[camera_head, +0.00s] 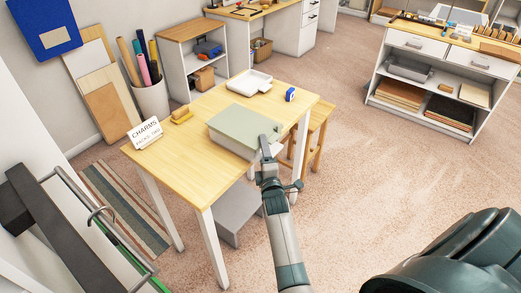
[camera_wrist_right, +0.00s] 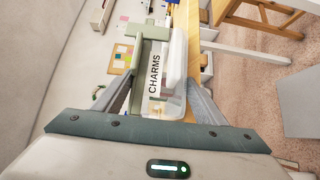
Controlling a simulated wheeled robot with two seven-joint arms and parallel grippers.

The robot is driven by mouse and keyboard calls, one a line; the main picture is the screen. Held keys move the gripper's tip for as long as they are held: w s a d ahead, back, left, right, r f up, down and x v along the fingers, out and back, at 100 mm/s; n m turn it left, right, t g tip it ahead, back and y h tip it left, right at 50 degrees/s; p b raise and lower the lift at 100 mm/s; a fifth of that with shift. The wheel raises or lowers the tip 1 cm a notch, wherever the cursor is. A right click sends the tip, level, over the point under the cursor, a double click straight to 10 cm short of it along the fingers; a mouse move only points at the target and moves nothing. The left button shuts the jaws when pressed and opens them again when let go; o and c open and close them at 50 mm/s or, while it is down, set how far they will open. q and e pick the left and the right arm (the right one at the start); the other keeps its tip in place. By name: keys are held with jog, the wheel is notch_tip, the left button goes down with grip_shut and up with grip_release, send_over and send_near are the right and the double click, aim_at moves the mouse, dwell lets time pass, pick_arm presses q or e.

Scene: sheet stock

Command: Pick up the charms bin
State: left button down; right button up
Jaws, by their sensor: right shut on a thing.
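The charms bin (camera_head: 240,125) has a flat grey-green lid and a pale body, and is at the front right edge of the wooden table (camera_head: 185,160). I cannot tell whether its base touches the tabletop. In the right wrist view the bin's white label (camera_wrist_right: 155,75) reads CHARMS and sits between the fingers. My right gripper (camera_head: 266,146) is at the bin's near right side and is shut on it; in the wrist view the gripper (camera_wrist_right: 160,100) has one finger on each side. My left gripper is not in view.
On the table are a CHARMS card (camera_head: 145,131), a yellow-brown block (camera_head: 181,116), a white tray (camera_head: 249,83) and a blue tape-measure-like item (camera_head: 290,94). A wooden stool (camera_head: 316,125) stands close on the right. A grey box (camera_head: 237,213) is under the table. The carpet to the right is clear.

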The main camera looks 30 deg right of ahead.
notch_tip(320, 180, up, 2)
jog(key=shift+r+b, duration=0.1)
jog(key=shift+b, duration=0.25)
jog(key=d+r+b, duration=0.3)
jog(key=d+r, duration=0.5)
jog(key=d, duration=0.3)
jog(key=shift+s+d+r+b, duration=0.3)
jog(key=shift+s, duration=0.15)
jog(key=shift+a, duration=0.1)
jog(key=s+a+f+n+t+y, duration=0.1)
jog(key=s+a+f+y, duration=0.1)
jog(key=s+a, duration=0.5)
jog(key=s+a+f+n+y, duration=0.2)
jog(key=s+a, duration=0.1)
jog(key=a, duration=0.8)
jog(key=s+a+r+n+y+b, duration=0.1)
jog(key=s+a+r+y, duration=0.2)
jog(key=s+a, duration=0.9)
jog(key=shift+a+n, duration=0.3)
jog(key=shift+a, duration=0.1)
